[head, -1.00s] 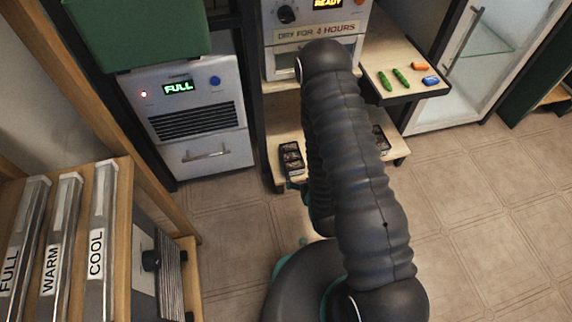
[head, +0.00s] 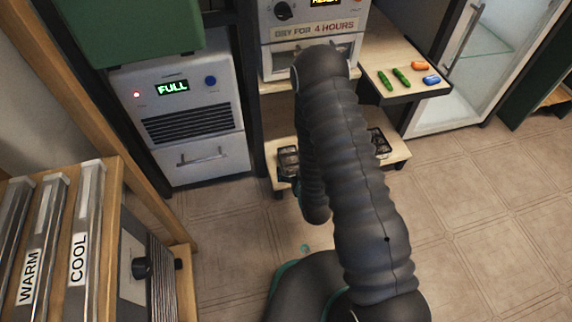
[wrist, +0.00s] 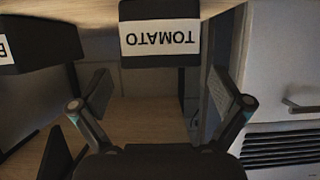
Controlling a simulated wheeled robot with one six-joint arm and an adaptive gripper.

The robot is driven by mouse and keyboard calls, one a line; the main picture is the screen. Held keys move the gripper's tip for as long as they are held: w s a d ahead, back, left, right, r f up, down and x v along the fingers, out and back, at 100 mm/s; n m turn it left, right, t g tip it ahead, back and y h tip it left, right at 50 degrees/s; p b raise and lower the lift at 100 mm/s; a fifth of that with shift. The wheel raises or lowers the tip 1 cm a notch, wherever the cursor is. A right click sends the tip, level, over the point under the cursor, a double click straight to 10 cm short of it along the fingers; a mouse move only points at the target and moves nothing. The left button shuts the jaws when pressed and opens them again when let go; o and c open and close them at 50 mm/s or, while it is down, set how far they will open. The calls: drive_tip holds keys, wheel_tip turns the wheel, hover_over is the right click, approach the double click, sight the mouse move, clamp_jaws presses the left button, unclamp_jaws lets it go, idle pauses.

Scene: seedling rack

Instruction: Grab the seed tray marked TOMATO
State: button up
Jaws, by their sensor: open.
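In the wrist view a dark seed tray (wrist: 160,12) with a white label reading TOMATO, upside down, is at the top centre. My gripper (wrist: 160,92) is open and empty, with one finger on each side below the label. The tray appears beyond the fingertips, in line with the gap and apart from them. In the head view two dark trays show on the low wooden shelf, one left (head: 289,162) and one right (head: 378,143) of my arm. Their labels cannot be read there. My arm hides the shelf's middle and most of my gripper.
Another dark labelled tray (wrist: 40,45) is at the left in the wrist view, its label cut off. A white appliance reading FULL (head: 180,120) stands left of the shelf (head: 398,155). Green and orange items lie on a side board (head: 385,55). Floor at right is clear.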

sight(290, 160)
drive_tip(key=x, duration=0.5)
drive_tip(key=shift+a, duration=0.15)
drive_tip(key=shift+r, duration=0.1)
drive_tip(key=c, duration=1.4)
